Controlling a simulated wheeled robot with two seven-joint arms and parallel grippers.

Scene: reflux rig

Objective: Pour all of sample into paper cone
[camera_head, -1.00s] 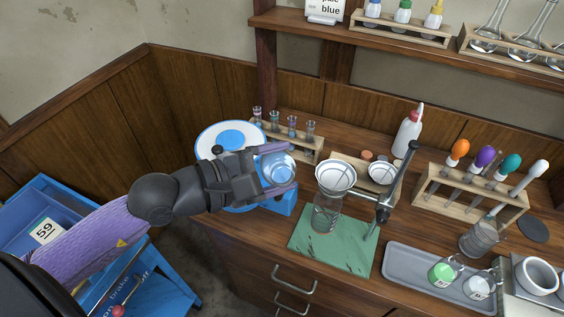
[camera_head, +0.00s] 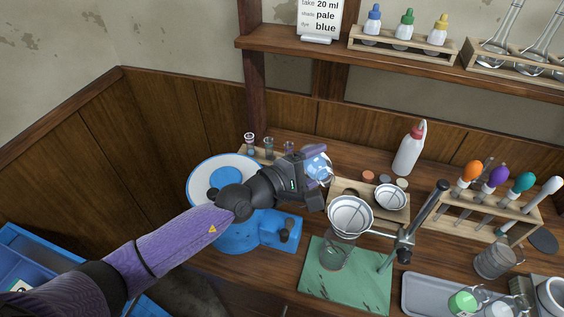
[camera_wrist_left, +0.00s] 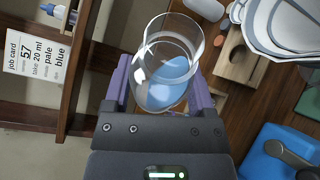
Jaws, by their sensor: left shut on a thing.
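My left gripper (camera_head: 312,178) is shut on a clear glass beaker (camera_wrist_left: 165,50), which holds pale blue liquid (camera_wrist_left: 168,82). In the head view the beaker (camera_head: 318,165) is partly hidden behind the gripper. It is in the air, up and left of a white cone (camera_head: 350,214) held in a stand's ring. This cone appears to be the paper cone. In the wrist view white cone-shaped rims (camera_wrist_left: 285,25) show at the upper right, apart from the beaker. A clear glass vessel (camera_head: 335,255) stands below the cone on a green mat (camera_head: 345,290). My right gripper is not in view.
The stand's metal rod (camera_head: 425,215) rises right of the cone. A second white cone (camera_head: 390,197) sits in a wooden holder behind. A blue device with a white disc (camera_head: 205,180) lies under my left arm. A wash bottle (camera_head: 409,150) and dropper rack (camera_head: 480,219) are at right.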

